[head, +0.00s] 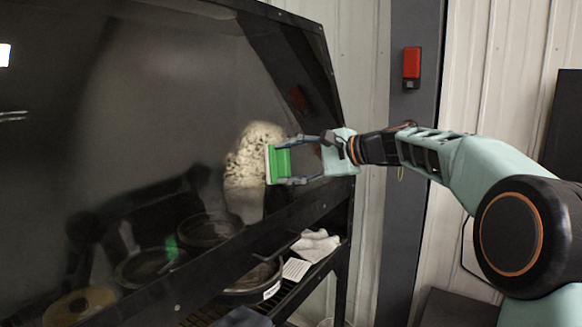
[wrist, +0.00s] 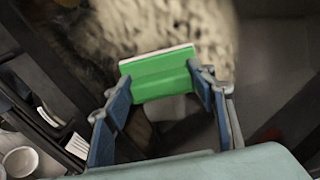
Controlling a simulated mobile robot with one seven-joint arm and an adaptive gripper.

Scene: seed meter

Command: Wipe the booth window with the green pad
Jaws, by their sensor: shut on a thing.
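My gripper (head: 293,162) is shut on the green pad (head: 282,162), with a finger on each side of its green holder. The pad's pale face is turned to the booth window (head: 150,110), a large dark glossy pane in a black frame. The pad is at or very close to the glass; I cannot tell whether it touches. A pale speckled dirty patch (head: 244,170) lies on the window just left of the pad. In the wrist view the green pad (wrist: 163,75) sits between the blue fingers, and the blurred speckled patch (wrist: 160,28) fills the top.
Below the window a dark shelf holds a black round pan (head: 250,285), a crumpled pale cloth (head: 315,245) and a white ribbed item (head: 296,268). A red box (head: 412,65) is on the grey post at the right. The wrist view shows a white cup (wrist: 20,162) at lower left.

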